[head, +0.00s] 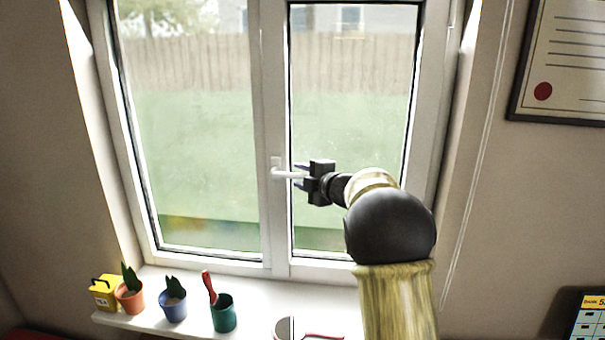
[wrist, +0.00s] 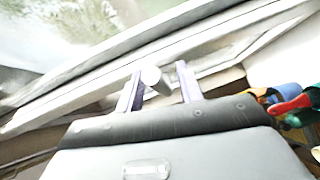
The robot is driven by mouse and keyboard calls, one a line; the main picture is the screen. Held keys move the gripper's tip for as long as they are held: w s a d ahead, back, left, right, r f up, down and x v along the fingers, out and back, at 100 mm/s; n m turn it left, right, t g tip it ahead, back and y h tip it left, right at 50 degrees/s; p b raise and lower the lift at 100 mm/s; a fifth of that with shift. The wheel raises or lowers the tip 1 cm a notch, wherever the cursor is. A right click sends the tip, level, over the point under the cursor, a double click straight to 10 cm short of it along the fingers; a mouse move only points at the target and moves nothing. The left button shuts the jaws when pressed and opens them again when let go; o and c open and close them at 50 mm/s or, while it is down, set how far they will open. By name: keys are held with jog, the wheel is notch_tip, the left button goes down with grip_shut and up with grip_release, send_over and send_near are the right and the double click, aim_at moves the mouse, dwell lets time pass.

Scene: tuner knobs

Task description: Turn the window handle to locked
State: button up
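The white window handle (head: 284,173) is on the middle frame of the window, with its lever lying about horizontal and pointing right. My gripper (head: 299,176) is at the lever's free end, one finger above it and one below. In the wrist view, the round white end of the handle (wrist: 151,76) sits between the two fingers of my gripper (wrist: 162,83). It is close to the left finger, with a clear gap to the right one, so the gripper is open around it. I cannot tell whether the left finger touches it.
The windowsill (head: 257,316) below holds a yellow box (head: 104,293), an orange plant pot (head: 130,298), a blue plant pot (head: 173,306) and a green pot (head: 224,315) with a red-handled tool. A cord (head: 478,165) hangs at right, beside a framed certificate (head: 565,60).

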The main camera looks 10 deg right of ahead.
jog(key=shift+w+f, duration=0.1)
jog(key=shift+w, duration=0.05)
jog(key=shift+d, duration=0.1)
jog(key=shift+c, duration=0.9)
jog(key=shift+a, duration=0.2)
grip_shut()
jog(key=shift+d, duration=0.1)
jog(key=shift+b, duration=0.3)
